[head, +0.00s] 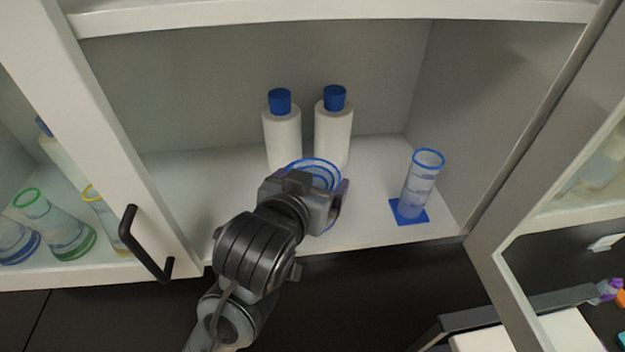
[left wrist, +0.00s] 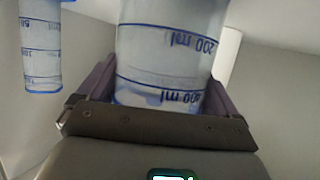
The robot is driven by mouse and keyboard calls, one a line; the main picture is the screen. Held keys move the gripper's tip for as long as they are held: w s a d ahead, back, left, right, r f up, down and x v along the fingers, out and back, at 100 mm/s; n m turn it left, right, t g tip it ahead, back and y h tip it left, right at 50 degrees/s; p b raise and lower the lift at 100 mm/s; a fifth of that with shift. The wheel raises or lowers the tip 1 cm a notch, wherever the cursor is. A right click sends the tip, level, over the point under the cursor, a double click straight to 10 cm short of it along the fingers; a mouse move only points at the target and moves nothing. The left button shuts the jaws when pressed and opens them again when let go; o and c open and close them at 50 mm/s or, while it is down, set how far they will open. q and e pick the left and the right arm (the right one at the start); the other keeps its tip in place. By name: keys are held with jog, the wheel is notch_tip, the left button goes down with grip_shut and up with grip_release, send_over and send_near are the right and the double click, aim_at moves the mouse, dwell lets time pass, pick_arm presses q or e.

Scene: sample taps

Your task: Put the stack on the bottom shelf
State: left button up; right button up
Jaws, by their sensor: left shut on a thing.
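The stack (head: 314,166) is clear vessels with blue rims, nested, with several rings showing at its top. My left gripper (head: 322,196) is shut on it, and in the left wrist view the stack (left wrist: 165,50) stands between the two purple fingers, with blue ml marks. The gripper hides most of the stack in the head view. It is inside the open cabinet, over the front middle of the bottom shelf (head: 380,215). Whether its base touches the shelf is hidden. My right gripper is not in view.
Two white bottles with blue caps (head: 282,135) (head: 333,135) stand just behind the stack. A blue-rimmed cylinder (head: 418,190) stands at the right, also in the left wrist view (left wrist: 42,50). A glass door (head: 500,240) is open at right; the left door (head: 110,130) covers more glassware.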

pick_arm(q)
jog(key=o, duration=0.7)
jog(key=shift+s+r, duration=0.1)
jog(key=shift+r, duration=0.05)
jog(key=v, duration=1.1)
jog(key=shift+s+r, duration=0.2)
jog(key=shift+s, duration=0.15)
jog(key=shift+a, duration=0.15)
